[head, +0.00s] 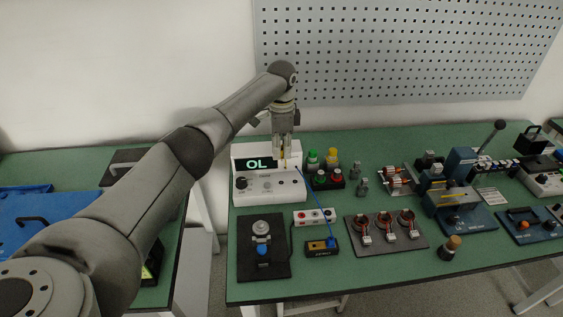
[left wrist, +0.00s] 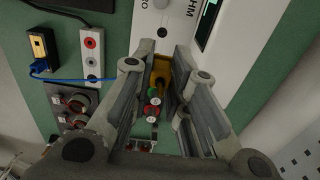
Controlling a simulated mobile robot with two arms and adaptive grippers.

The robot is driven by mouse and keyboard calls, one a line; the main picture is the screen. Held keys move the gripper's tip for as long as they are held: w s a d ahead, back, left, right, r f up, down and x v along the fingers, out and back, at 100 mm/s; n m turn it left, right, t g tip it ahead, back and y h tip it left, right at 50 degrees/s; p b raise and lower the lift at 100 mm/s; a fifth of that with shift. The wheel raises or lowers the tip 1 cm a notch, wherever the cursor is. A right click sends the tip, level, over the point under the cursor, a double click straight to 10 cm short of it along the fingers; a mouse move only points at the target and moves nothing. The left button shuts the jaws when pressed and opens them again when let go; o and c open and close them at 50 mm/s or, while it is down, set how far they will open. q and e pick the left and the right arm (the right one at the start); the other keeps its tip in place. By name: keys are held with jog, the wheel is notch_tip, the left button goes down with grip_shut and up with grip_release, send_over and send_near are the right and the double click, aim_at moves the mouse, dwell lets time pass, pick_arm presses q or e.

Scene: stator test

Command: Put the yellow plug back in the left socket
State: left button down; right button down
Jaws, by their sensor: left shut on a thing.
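My left gripper (head: 284,152) points down over the front of the white meter (head: 244,158), whose screen reads OL. It is shut on the yellow plug (left wrist: 161,72), which sits between the fingers in the left wrist view. In the head view only a small bit of yellow shows below the fingertips, close to the meter. Whether the plug's tip touches the meter or enters a socket is hidden. I cannot make out the left socket. My right gripper is in neither view.
A blue lead (head: 319,205) runs from beside the meter to a small black box (head: 321,253). A white socket box (head: 315,216) lies behind that. Green and yellow posts (head: 313,158) and a red-and-green button block (head: 328,181) stand right of the meter. A perforated panel (head: 400,50) is behind.

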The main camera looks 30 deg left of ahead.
pick_arm(q)
jog(key=shift+w+a, duration=0.1)
jog(key=shift+w, duration=0.1)
dwell(0.3)
jog(key=shift+f+b, duration=0.5)
jog(key=shift+f, duration=0.9)
jog(key=shift+f+b, duration=1.4)
jog(key=shift+f, duration=1.6)
jog(key=shift+s+f, duration=0.1)
jog(key=shift+f, duration=0.25)
jog(key=shift+f, duration=0.85)
jog(key=c, duration=1.3)
grip_release()
